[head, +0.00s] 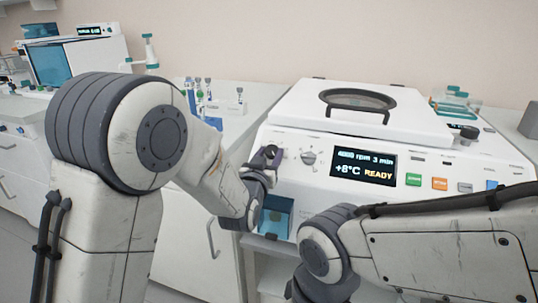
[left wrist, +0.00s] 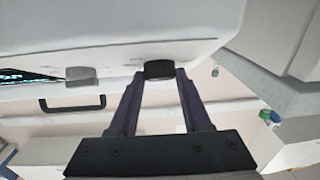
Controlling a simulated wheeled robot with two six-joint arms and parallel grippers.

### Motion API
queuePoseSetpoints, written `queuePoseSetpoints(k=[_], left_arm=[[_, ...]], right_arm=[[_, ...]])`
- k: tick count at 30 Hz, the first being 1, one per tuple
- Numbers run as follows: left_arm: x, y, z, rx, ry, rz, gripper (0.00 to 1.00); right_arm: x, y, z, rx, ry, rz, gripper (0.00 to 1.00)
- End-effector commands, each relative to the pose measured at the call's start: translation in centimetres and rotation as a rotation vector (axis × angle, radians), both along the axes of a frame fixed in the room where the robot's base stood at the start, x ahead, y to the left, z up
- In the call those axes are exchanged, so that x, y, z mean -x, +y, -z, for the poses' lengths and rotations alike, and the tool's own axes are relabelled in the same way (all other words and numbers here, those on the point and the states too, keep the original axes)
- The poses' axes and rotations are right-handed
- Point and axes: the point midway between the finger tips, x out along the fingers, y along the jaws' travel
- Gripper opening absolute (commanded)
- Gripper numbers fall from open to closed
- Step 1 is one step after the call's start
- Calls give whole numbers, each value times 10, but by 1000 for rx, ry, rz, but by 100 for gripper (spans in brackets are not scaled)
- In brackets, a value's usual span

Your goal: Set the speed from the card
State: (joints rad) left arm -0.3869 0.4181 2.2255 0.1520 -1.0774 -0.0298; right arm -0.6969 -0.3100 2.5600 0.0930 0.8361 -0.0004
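The white centrifuge (head: 350,180) has a front panel with a lit display (head: 363,168) that seems to read 4000 rpm, 3 min, +8°C, READY. A grey knob (head: 308,157) sits left of the display. Further left is a dark knob (head: 272,153), partly hidden by my left gripper (head: 266,165). In the left wrist view the fingertips of my left gripper (left wrist: 160,74) lie on both sides of the dark knob (left wrist: 159,69) with no clear gap. The grey knob (left wrist: 81,75) is free beside it. My right gripper is out of sight. I see no readable card.
The lid with a dark handle (head: 357,99) is on top of the centrifuge. Green (head: 413,179) and orange (head: 440,184) buttons are right of the display. A tube rack (head: 222,104) stands on the left counter. My right forearm crosses the lower right of the head view.

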Motion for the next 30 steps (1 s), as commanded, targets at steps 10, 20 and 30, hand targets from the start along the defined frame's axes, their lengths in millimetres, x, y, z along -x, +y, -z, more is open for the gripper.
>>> queuePoseSetpoints(k=[10, 20, 30], left_arm=[[0, 0, 0, 9, 3, -13, 0], [1, -5, -2, 98, 31, -142, 0], [1, -12, -6, 266, 87, -398, 0]], right_arm=[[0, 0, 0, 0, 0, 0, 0], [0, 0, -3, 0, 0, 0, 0], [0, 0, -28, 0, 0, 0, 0]])
